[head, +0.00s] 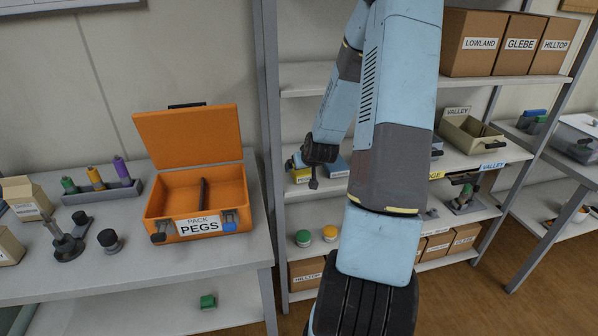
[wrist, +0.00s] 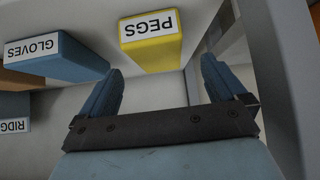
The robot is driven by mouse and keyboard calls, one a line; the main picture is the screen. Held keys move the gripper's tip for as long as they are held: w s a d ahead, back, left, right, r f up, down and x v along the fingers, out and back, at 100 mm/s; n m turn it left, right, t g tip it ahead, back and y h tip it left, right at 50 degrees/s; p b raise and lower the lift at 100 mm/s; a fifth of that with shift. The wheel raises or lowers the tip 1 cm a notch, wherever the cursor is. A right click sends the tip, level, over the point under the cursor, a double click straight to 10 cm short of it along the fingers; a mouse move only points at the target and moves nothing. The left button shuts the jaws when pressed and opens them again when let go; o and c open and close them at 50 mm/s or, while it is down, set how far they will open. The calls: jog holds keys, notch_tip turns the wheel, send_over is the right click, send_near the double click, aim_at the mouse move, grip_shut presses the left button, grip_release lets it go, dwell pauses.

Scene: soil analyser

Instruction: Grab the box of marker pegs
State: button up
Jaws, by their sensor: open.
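The yellow box labelled PEGS (wrist: 152,52) is ahead of my gripper (wrist: 162,75) in the wrist view, its label upside down. It lies between the lines of the two blue fingers, slightly beyond their tips. My gripper is open with nothing between its fingers. In the head view the yellow box (head: 300,177) stands on the middle shelf of the rack, partly hidden by my gripper (head: 304,171). Whether a finger touches the box cannot be told.
A blue GLOVES box (wrist: 68,62) stands beside the pegs box, left in the wrist view. A rack post (wrist: 270,70) is close on the right there. An open orange case labelled PACK PEGS (head: 163,202) stands on the left bench (head: 110,268).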

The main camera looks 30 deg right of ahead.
jog(key=shift+s+f+x, duration=0.1)
jog(key=shift+x, duration=1.25)
jog(key=shift+s+f+x, duration=0.1)
jog(key=shift+s+x, duration=0.05)
jog(key=shift+x, duration=1.15)
jog(key=shift+d, duration=0.15)
jog(key=c, duration=1.1)
jog(key=shift+r, duration=0.1)
jog(key=shift+c, duration=0.2)
